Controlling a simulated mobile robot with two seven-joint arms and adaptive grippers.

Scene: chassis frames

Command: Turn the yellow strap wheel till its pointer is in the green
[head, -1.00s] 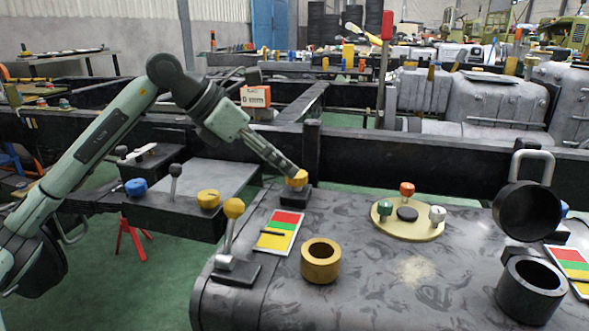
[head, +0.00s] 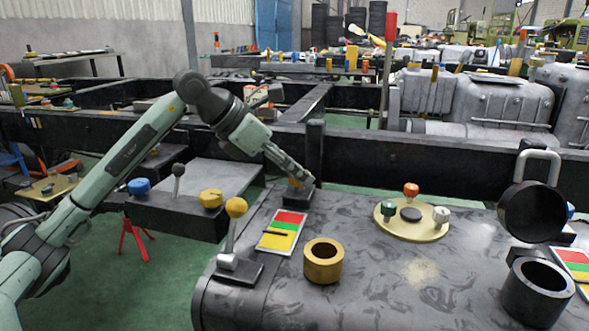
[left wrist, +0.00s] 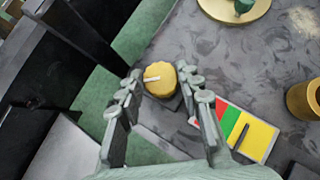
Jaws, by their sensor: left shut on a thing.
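The yellow strap wheel (left wrist: 159,79) sits on a small dark block at the far left corner of the grey metal surface. It carries a white mark on its top. My left gripper (head: 300,180) is shut on it, with one finger on each side in the left wrist view (left wrist: 160,82). In the head view the fingers hide most of the wheel (head: 295,184). The red, green and yellow gauge (head: 278,243) lies in front of the wheel. Its black pointer (head: 275,233) is in the yellow, close to the green edge. My right gripper is not in view.
A yellow-knobbed lever (head: 235,209) and a brass ring (head: 323,261) stand near the gauge. A round plate (head: 412,230) with coloured knobs is to the right. A black cylinder (head: 536,290) and a second gauge (head: 574,262) are at the far right.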

